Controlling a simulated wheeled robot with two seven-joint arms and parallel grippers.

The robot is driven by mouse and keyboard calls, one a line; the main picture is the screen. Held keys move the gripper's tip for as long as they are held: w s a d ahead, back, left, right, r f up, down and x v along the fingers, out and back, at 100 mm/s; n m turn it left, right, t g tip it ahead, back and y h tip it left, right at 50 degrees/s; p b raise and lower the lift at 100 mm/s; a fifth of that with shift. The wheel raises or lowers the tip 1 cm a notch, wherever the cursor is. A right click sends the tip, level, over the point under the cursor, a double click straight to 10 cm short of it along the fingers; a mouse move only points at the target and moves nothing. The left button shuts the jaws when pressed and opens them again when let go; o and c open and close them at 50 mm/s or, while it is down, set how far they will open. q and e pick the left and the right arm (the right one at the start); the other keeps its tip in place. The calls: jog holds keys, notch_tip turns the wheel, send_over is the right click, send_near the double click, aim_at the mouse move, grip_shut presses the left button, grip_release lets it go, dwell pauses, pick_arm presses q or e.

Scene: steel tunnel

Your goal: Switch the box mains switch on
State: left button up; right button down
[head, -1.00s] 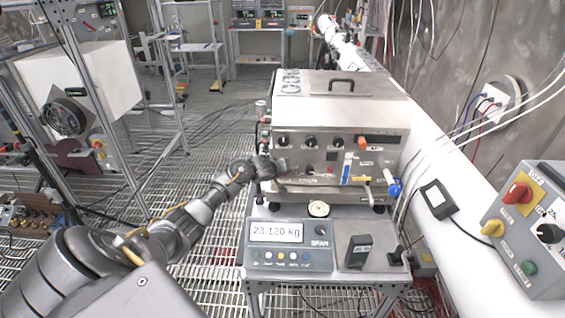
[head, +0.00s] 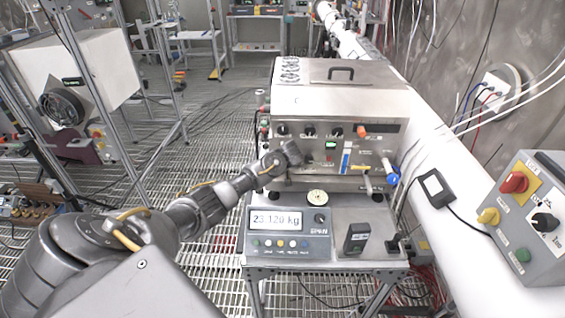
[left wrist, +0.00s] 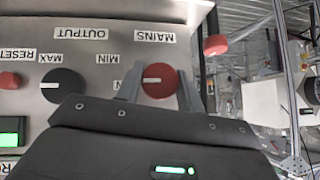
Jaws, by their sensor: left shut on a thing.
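The steel box (head: 345,103) stands on a small cart in the head view, its panel of knobs facing me. In the left wrist view, which shows the panel upside down, the red mains switch (left wrist: 161,82) sits beside the MAINS label. Its white pointer lies level, pointing left to a partly hidden label ending in N. My left gripper (left wrist: 160,90) is shut on this knob, one finger on each side. In the head view my left gripper (head: 298,155) touches the panel's lower left and hides the switch. A green display (head: 331,144) is lit. My right gripper is not in view.
A scale readout (head: 290,230) showing 23.120 kg and a small black device (head: 357,238) are on the cart in front of the box. A grey control box (head: 535,215) is at the right. A white pipe (head: 445,190) runs along the right wall.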

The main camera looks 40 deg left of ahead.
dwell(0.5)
pick_arm(q)
jog(key=o, duration=1)
jog(key=b+v, duration=0.3)
jog(key=v, duration=0.7)
jog(key=shift+s+d+r, duration=0.2)
jog(key=shift+d+r, duration=0.05)
